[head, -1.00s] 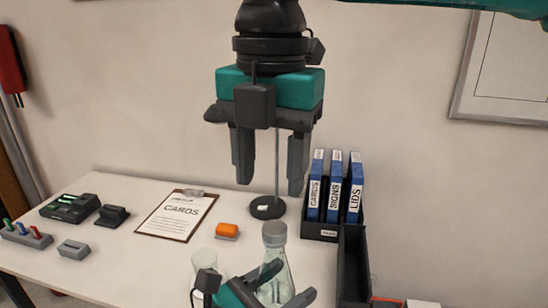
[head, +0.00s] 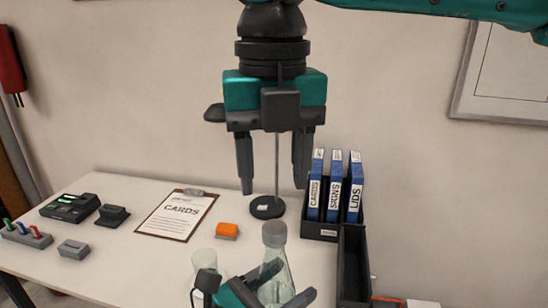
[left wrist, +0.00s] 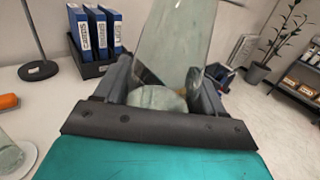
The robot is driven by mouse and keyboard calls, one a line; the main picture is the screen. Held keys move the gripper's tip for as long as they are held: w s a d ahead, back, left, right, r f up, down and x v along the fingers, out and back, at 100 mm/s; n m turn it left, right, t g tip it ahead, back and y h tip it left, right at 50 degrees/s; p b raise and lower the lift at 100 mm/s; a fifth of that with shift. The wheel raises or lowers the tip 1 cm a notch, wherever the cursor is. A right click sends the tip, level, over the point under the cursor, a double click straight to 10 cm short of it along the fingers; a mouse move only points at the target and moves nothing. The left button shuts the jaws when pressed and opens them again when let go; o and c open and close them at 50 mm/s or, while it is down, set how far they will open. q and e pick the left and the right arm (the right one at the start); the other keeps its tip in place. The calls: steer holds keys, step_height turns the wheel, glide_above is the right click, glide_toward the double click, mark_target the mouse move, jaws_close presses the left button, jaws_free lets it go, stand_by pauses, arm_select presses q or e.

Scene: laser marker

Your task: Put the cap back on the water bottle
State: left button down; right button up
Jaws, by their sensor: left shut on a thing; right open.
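The clear water bottle (head: 275,272) stands upright near the front of the table, and it also shows in the left wrist view (left wrist: 175,45). A grey cap (head: 274,234) sits on its top; I cannot tell how tightly it is seated. My left gripper (head: 294,282) is shut on the bottle's body, with a finger on each side in the left wrist view (left wrist: 165,75). My right gripper (head: 273,178) is open and empty, pointing down above the cap with a clear gap. The bottle's lower part is partly hidden by the left gripper.
A glass (head: 204,262) stands close left of the bottle. An orange block (head: 227,230), a round black stand base (head: 267,208) and a black holder (head: 320,231) with blue binders lie behind. A black tray (head: 353,262) is to the right. The clipboard (head: 177,216) lies left.

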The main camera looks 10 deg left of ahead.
mark_target(274, 227)
step_height(274, 227, down, 7)
steer(key=shift+w+f, duration=0.1)
stand_by(0.3)
jaws_close()
stand_by(0.5)
